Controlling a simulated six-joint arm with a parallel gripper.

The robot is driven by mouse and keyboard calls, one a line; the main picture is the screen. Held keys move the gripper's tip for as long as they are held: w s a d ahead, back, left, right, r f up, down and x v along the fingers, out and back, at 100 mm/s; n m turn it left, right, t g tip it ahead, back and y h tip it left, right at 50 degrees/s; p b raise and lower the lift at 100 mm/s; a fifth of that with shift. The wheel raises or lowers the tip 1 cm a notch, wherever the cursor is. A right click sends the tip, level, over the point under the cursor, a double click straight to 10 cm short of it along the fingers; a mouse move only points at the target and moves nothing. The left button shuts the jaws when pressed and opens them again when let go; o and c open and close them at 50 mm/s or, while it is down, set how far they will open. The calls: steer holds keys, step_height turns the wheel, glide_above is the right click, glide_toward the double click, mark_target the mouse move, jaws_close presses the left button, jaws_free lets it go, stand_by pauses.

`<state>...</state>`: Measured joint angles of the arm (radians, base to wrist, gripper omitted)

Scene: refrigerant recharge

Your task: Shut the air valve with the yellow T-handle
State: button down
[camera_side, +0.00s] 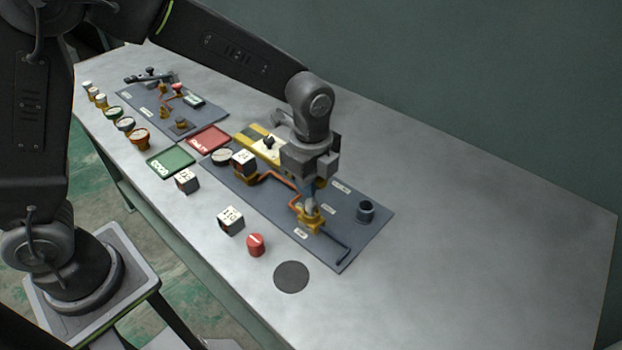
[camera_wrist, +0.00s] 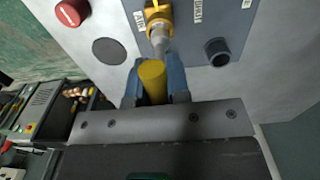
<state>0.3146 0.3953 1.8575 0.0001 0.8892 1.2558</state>
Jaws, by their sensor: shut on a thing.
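The air valve (camera_side: 310,222) has a yellow body on the dark panel (camera_side: 345,238), near its front right part. In the wrist view its yellow body (camera_wrist: 158,14) shows at the top, with a silvery stem (camera_wrist: 159,42) running toward my gripper. The yellow T-handle (camera_wrist: 152,80) sits between the two blue fingers of my gripper (camera_wrist: 155,86), which is shut on it. In the side view my gripper (camera_side: 312,190) points down over the valve. The fingers hide most of the handle there, so its exact turn is hard to tell.
A dark cup-like socket (camera_side: 366,211) stands on the panel to the right. A copper-coloured pipe (camera_side: 277,181) runs to the valve. A red cap (camera_side: 256,245), a white-faced cube (camera_side: 231,220) and a dark disc (camera_side: 291,277) lie in front. The table's right side is clear.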

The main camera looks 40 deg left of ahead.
steer(key=shift+f, duration=1.15)
stand_by(0.5)
steer(key=m, duration=0.3)
steer(key=shift+m, duration=0.3)
steer(key=shift+m, duration=1.4)
